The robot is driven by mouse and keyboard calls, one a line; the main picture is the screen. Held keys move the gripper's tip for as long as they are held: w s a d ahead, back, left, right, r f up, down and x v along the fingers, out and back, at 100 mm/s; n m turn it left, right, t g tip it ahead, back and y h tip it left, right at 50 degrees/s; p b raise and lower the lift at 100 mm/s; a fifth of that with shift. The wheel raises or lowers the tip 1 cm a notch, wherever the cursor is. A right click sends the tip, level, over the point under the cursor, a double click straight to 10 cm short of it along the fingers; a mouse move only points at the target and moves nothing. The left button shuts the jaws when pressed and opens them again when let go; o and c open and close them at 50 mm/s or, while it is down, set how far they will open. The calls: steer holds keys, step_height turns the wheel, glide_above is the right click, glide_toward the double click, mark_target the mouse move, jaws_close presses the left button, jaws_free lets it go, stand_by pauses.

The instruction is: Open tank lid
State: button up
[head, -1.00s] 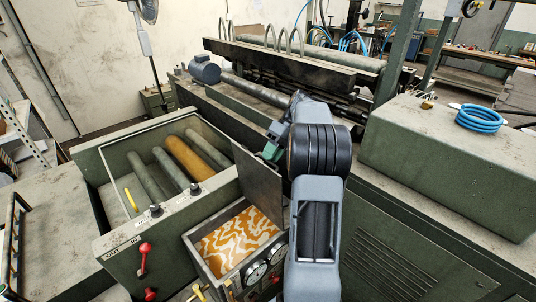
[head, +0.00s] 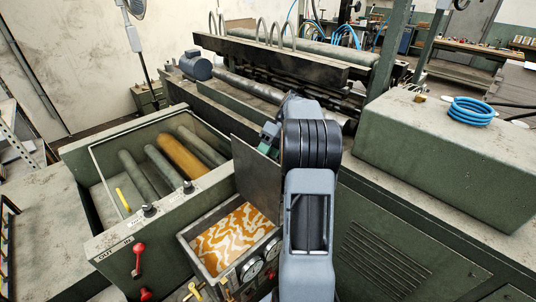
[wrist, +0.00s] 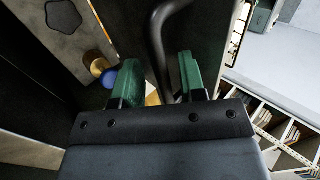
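The small tank (head: 186,246) is an open grey box with an orange and white swirled surface inside. Its dark flat lid (head: 250,172) stands steeply raised at the tank's back right side, and the tank's mouth is uncovered. My gripper (head: 268,138) is by the lid's upper edge, partly hidden behind my arm. In the wrist view my gripper (wrist: 158,82) has its two green fingers apart. A dark curved bar handle (wrist: 160,40) passes between them, closer to the right finger. I see a gap on the left of the bar. Contact on the right is unclear.
Left of the tank is a larger green trough (head: 78,172) with grey and orange rollers. Red levers (head: 139,252) and round gauges (head: 252,268) sit on the front. A green cabinet (head: 450,165) with a blue hose coil (head: 470,110) stands at right.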

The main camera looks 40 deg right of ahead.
steer(key=shift+r, duration=0.35)
steer(key=s+a+r, duration=0.6)
steer(key=s+r, duration=0.6)
steer(key=s, duration=0.1)
steer(key=shift+w, duration=0.1)
